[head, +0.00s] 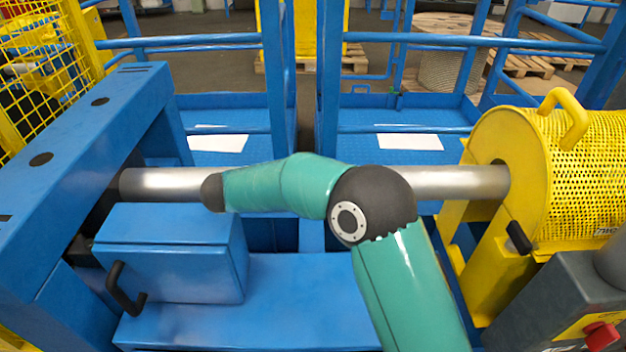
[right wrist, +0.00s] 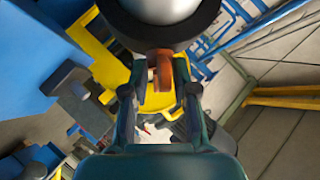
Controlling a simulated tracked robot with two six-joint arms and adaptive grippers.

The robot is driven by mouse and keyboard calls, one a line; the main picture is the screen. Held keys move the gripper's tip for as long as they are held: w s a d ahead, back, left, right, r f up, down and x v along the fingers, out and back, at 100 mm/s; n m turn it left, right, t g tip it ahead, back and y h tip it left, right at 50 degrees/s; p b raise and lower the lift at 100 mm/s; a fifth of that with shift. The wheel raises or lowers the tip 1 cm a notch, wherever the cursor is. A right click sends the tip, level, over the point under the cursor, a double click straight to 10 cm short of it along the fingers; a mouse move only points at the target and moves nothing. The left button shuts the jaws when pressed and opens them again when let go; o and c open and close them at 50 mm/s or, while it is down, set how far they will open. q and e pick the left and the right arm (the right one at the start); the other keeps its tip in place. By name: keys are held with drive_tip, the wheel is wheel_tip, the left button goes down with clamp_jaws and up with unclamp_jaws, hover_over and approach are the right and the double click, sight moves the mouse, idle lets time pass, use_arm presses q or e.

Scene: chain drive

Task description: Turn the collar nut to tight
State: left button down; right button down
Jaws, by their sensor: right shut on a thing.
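In the right wrist view, a dark ring, which I take to be the collar nut (right wrist: 160,37), sits around a silver shaft (right wrist: 160,10) at the top. An orange-brown lug (right wrist: 163,68) sticks out from the ring towards my right gripper (right wrist: 163,90). My right gripper is shut on this lug, one finger on each side. In the head view, my teal arm crosses in front of the shaft (head: 460,182); its gripper and the collar nut cannot be made out there. My left gripper is not in view.
A blue frame (head: 100,110) stands at the left, above a blue box with a black handle (head: 175,265). A yellow perforated guard (head: 585,170) covers the shaft's right end. A grey box with a red button (head: 600,335) is at lower right. Blue railings (head: 400,42) run behind.

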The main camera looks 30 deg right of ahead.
drive_tip(key=c, duration=1.1)
unclamp_jaws()
drive_tip(key=shift+c, duration=0.2)
drive_tip(key=v, duration=1.2)
